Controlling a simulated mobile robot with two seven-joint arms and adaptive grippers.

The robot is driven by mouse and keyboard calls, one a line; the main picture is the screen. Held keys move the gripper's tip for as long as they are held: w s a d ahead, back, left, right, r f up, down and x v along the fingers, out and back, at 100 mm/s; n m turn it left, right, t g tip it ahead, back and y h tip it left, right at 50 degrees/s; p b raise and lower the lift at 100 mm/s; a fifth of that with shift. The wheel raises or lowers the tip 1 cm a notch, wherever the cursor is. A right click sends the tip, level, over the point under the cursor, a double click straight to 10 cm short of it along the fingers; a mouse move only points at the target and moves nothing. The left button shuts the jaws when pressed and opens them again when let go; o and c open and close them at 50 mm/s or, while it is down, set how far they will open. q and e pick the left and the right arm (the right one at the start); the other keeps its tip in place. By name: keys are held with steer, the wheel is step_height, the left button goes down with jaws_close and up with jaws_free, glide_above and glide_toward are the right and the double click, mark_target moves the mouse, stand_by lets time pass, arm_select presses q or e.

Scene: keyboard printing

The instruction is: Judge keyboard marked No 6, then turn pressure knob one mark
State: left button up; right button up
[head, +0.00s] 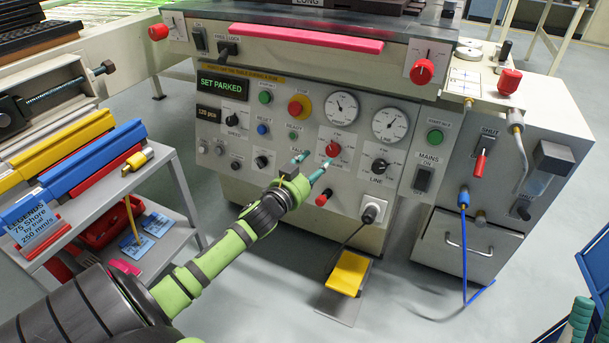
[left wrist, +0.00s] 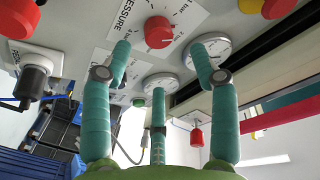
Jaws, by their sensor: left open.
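The red pressure knob (head: 333,150) is on a white scale plate on the machine's front panel. It also shows in the left wrist view (left wrist: 158,32), beyond the fingertips and beside the "PRESSURE" lettering. My left gripper (head: 314,164) is open and empty, just to the lower left of the knob in the head view. In the left wrist view its teal fingers (left wrist: 159,48) are spread, with the knob in line with the gap between them. I cannot see contact. I make out no keyboard marked No 6.
Two gauges (head: 341,105), other knobs and buttons crowd the panel. A green display (head: 221,84) reads "SET PARKED". A trolley (head: 177,190) with blue, red and yellow bars stands left. A yellow pedal (head: 349,273) lies below. A blue hose (head: 463,240) hangs right.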

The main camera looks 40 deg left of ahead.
arm_select(q)
steer(key=shift+s+d+r, duration=0.1)
steer(key=shift+s, duration=1.15)
steer(key=shift+s+d+r, duration=0.1)
steer(key=shift+s, duration=1.1)
steer(key=shift+f, duration=0.1)
